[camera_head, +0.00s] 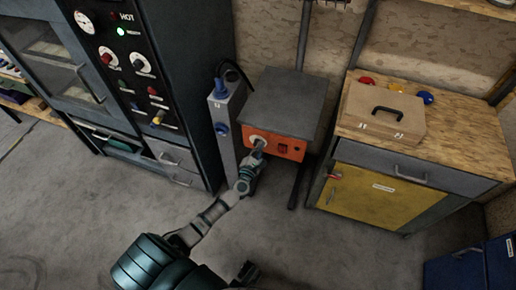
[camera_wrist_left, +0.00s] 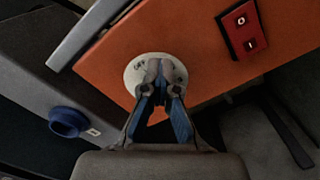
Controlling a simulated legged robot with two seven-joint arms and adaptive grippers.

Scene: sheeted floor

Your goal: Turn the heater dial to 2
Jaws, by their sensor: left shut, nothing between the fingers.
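The heater is a grey-topped box with an orange front panel (camera_head: 287,149), and the panel also fills the upper part of the left wrist view (camera_wrist_left: 200,45). Its dial is a round pale plate (camera_wrist_left: 133,76) with dark markings, one reading like OFF. In the head view the dial (camera_head: 254,140) sits at the panel's left end. My left gripper (camera_head: 258,149) is shut at the dial. In the left wrist view its blue-padded fingers (camera_wrist_left: 162,82) cover the dial's middle, so the knob and its pointing are hidden. I cannot tell whether they touch it. My right gripper is not in view.
A red switch (camera_head: 282,149) is beside the dial. A grey post with blue sockets (camera_head: 221,130) stands close left of the heater. A dark oven cabinet (camera_head: 170,80) is further left; a yellow-fronted workbench (camera_head: 375,197) with a tan case (camera_head: 381,112) is right. The front floor is clear.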

